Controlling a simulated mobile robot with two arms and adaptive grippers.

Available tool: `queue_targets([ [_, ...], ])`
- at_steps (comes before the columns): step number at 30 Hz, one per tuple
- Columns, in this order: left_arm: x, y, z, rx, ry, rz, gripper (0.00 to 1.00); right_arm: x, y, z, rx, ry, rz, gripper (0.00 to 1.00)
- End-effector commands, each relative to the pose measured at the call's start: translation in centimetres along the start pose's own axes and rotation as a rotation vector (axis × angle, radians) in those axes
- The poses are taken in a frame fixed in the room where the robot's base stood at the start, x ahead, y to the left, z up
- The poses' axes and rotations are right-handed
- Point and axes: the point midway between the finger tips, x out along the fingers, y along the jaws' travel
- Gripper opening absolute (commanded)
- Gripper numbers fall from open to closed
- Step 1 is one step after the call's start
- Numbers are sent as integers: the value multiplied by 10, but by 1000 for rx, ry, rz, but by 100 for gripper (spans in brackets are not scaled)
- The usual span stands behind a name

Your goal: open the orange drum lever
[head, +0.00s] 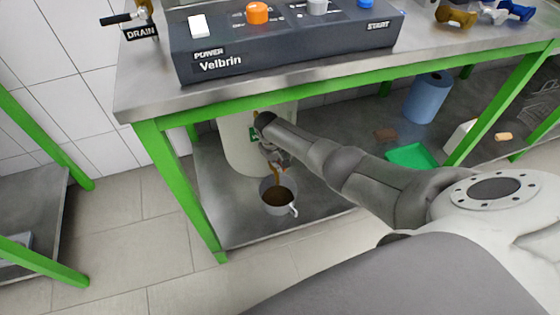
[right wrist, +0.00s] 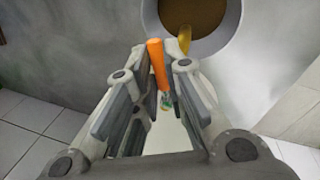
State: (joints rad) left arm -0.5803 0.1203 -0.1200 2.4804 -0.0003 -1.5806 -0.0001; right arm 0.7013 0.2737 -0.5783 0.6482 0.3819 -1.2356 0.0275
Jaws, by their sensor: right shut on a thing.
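The cream drum (head: 238,150) stands on the lower shelf under the bench, partly hidden by my right arm. My right gripper (head: 277,157) is at the front of the drum. In the right wrist view, the fingers of my right gripper (right wrist: 168,84) are shut on the orange lever (right wrist: 158,62), which sticks up between the fingertips. The lever is hidden in the head view. A brown stream (head: 275,175) runs down into a grey mug (head: 277,208) below the gripper. The mug holds brown liquid, which also shows in the wrist view (right wrist: 197,14). My left gripper is not in view.
The green bench frame (head: 180,190) and steel top (head: 150,88) surround the drum. A control box (head: 290,50) stands on top, with a drain valve (head: 138,18) to its left.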

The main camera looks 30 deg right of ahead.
Motion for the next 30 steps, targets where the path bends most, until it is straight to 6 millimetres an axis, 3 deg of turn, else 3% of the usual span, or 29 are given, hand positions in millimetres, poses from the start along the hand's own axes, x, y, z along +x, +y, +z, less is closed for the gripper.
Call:
queue_targets([
  [11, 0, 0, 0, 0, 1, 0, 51, 1, -2, 1, 3, -2, -3, 0],
  [12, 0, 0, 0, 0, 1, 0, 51, 1, -2, 1, 3, -2, -3, 14],
  [17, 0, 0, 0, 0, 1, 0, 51, 0, -2, 0, 3, -2, -2, 33],
  [30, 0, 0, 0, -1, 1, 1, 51, -4, 0, -1, 4, 1, -1, 33],
])
